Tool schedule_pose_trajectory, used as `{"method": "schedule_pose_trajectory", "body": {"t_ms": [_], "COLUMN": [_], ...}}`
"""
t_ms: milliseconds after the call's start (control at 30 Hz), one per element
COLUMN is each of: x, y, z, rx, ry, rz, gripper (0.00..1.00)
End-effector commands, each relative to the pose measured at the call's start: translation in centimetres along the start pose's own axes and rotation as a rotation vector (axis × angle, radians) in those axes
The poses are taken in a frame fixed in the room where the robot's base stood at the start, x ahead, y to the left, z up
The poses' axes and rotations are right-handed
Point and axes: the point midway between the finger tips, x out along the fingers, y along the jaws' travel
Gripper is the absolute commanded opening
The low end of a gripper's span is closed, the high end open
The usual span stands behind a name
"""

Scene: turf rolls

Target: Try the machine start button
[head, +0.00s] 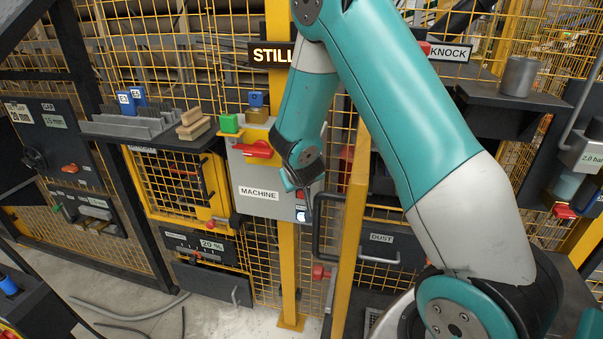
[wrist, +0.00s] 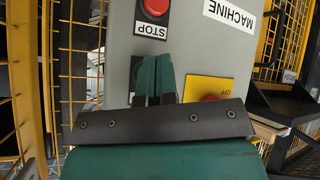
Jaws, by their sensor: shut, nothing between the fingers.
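The grey machine box (head: 257,199) with its MACHINE label hangs on the yellow post in the head view. A lit pale button (head: 301,216) sits low on its right side, under a red button (head: 300,195); its lettering is too small to read. In the wrist view the machine box (wrist: 112,60) is close, with a red button (wrist: 155,7) marked STOP at the top. My gripper (head: 289,184) is in front of the box, above the lit button. In the wrist view my gripper (wrist: 154,62) is shut and empty, below the STOP button. The lit button is not visible there.
A red handle switch (head: 256,149) is on the upper box; its yellow OFF plate (wrist: 206,88) is right of my fingers in the wrist view. A shelf (head: 140,127) with blocks stands left. Yellow mesh and a dark handle (head: 318,225) are close to the box.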

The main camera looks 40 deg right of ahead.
Motion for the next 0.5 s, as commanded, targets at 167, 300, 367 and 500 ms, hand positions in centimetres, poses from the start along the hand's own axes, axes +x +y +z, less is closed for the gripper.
{"method": "schedule_pose_trajectory", "body": {"t_ms": [167,300,367,500], "x": [-0.1,-0.1,-0.3,-1.2], "y": [0.0,-0.1,-0.3,-1.1], "z": [0.0,0.1,0.3,1.1], "rx": [0.0,0.0,-0.001,-0.002], "ry": [-0.001,-0.001,-0.001,0.0], "rz": [0.0,0.0,-0.001,-0.002], "gripper": [0.0,0.0,0.0,0.0]}}
